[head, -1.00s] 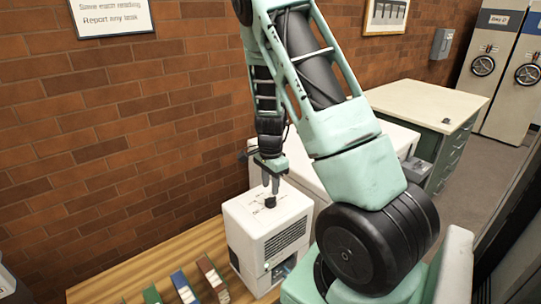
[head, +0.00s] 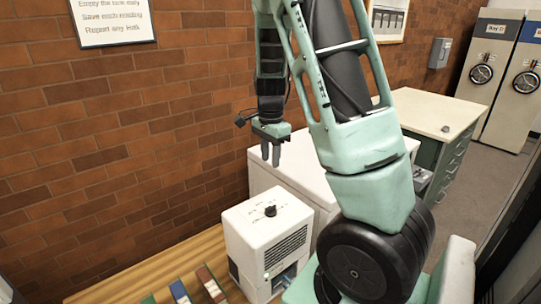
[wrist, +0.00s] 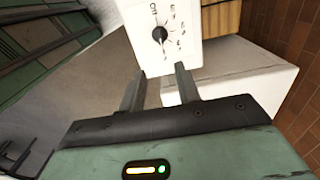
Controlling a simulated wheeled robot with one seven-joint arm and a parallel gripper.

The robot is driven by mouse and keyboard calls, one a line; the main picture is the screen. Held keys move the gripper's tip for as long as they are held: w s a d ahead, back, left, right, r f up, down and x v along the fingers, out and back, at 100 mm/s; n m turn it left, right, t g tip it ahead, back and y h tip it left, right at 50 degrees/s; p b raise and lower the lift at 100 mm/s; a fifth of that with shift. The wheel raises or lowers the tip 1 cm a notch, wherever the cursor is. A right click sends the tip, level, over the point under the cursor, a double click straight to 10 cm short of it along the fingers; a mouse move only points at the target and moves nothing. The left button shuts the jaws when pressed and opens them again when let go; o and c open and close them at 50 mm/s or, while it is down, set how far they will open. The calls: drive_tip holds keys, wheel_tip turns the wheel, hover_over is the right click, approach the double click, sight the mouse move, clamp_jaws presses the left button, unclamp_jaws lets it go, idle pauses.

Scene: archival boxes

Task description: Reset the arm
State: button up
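My gripper (head: 271,154) hangs above and behind the white machine with the black knob, in front of the brick wall. Its two fingers point down and stand apart with nothing between them. In the wrist view my gripper (wrist: 158,84) also shows its two fingers apart and empty. My arm reaches up from the lower right and bends down to the gripper.
The white dehumidifier-like machine (head: 250,238) stands on a wooden bench (head: 165,270); its dial knob (wrist: 160,35) shows in the wrist view. Several binders (head: 210,280) lie nearby. A white cabinet (head: 300,170) and a desk (head: 425,110) stand behind.

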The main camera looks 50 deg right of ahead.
drive_tip(key=shift+a, duration=0.1)
idle(0.3)
drive_tip(key=a+r+n+y, duration=0.1)
drive_tip(key=a+n, duration=1.1)
drive_tip(key=a, duration=1.2)
drive_tip(key=s+a+r+n, duration=0.1)
drive_tip(key=s+a+n, duration=1.5)
drive_tip(key=s, duration=0.1)
drive_tip(key=shift+s+a+r+b, duration=0.15)
drive_tip(key=shift+s+a+b, duration=0.05)
drive_tip(key=shift+a+b, duration=0.15)
